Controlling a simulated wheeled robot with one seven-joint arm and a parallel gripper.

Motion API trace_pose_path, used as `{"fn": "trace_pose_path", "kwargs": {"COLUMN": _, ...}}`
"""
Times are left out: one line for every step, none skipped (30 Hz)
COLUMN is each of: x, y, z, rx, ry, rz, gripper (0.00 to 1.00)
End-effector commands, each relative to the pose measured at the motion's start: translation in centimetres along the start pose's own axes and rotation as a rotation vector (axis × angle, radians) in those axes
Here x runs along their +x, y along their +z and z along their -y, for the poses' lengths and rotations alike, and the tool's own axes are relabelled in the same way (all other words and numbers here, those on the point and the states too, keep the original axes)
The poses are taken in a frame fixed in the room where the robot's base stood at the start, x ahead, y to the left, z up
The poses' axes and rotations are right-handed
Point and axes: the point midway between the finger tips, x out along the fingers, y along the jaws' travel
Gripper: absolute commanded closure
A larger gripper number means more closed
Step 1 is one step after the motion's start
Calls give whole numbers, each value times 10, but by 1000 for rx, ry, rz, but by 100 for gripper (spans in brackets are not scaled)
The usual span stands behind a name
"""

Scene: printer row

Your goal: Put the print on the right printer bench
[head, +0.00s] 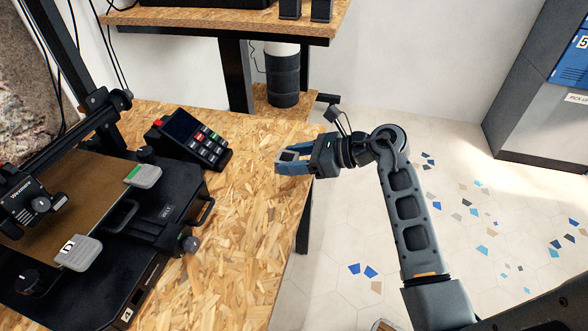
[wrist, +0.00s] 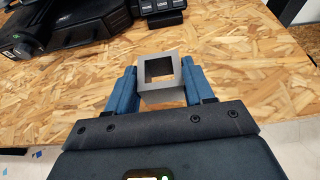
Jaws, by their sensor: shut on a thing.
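The print looks like a small grey square frame with an open middle, and shows in the wrist view (wrist: 147,92) between the blue fingers. My gripper (wrist: 162,88) is shut on it. In the head view my gripper (head: 290,162) points left at the right edge of the bench, with the grey print (head: 288,155) at its fingertips. The printer bench (head: 240,225) has a bare chipboard top. I cannot tell whether the print touches the bench top.
A black printer with a brown bed (head: 85,205) fills the left of the bench. A control box (head: 188,138) with a screen and coloured buttons stands behind it. A raised shelf (head: 230,20) and a dark cylinder (head: 282,75) are at the back. The front chipboard is clear.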

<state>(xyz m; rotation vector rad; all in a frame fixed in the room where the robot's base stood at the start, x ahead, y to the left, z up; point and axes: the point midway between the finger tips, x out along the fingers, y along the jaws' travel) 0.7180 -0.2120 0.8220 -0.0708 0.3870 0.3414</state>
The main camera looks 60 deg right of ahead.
Motion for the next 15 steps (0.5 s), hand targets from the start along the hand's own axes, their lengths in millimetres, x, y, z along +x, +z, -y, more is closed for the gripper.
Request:
{"fn": "trace_pose_path", "kwargs": {"x": 2, "y": -6, "z": 0, "rx": 3, "ry": 1, "rz": -1, "gripper": 76}}
{"fn": "trace_pose_path", "kwargs": {"x": 4, "y": -10, "z": 0, "rx": 4, "ry": 1, "rz": -1, "gripper": 76}}
{"fn": "trace_pose_path", "kwargs": {"x": 6, "y": -15, "z": 0, "rx": 5, "ry": 1, "rz": -2, "gripper": 76}}
{"fn": "trace_pose_path", "kwargs": {"x": 7, "y": -20, "z": 0, "rx": 5, "ry": 2, "rz": -2, "gripper": 76}}
{"fn": "trace_pose_path", "kwargs": {"x": 9, "y": -24, "z": 0, "rx": 5, "ry": 1, "rz": -2, "gripper": 76}}
{"fn": "trace_pose_path", "kwargs": {"x": 11, "y": -29, "z": 0, "rx": 5, "ry": 0, "rz": -2, "gripper": 76}}
{"fn": "trace_pose_path", "kwargs": {"x": 12, "y": -32, "z": 0, "rx": 4, "ry": 0, "rz": -2, "gripper": 76}}
{"fn": "trace_pose_path", "kwargs": {"x": 13, "y": -34, "z": 0, "rx": 3, "ry": 0, "rz": -2, "gripper": 76}}
{"fn": "trace_pose_path", "kwargs": {"x": 14, "y": -35, "z": 0, "rx": 2, "ry": 0, "rz": -1, "gripper": 76}}
{"fn": "trace_pose_path", "kwargs": {"x": 14, "y": -35, "z": 0, "rx": 1, "ry": 0, "rz": -1, "gripper": 76}}
{"fn": "trace_pose_path", "kwargs": {"x": 14, "y": -34, "z": 0, "rx": 1, "ry": 0, "rz": -1, "gripper": 76}}
{"fn": "trace_pose_path", "kwargs": {"x": 14, "y": -34, "z": 0, "rx": 1, "ry": 1, "rz": -1, "gripper": 76}}
{"fn": "trace_pose_path", "kwargs": {"x": 14, "y": -34, "z": 0, "rx": 1, "ry": 1, "rz": -1, "gripper": 76}}
{"fn": "trace_pose_path", "kwargs": {"x": 14, "y": -34, "z": 0, "rx": 1, "ry": 1, "rz": -1, "gripper": 76}}
{"fn": "trace_pose_path", "kwargs": {"x": 14, "y": -34, "z": 0, "rx": 1, "ry": 1, "rz": -1, "gripper": 76}}
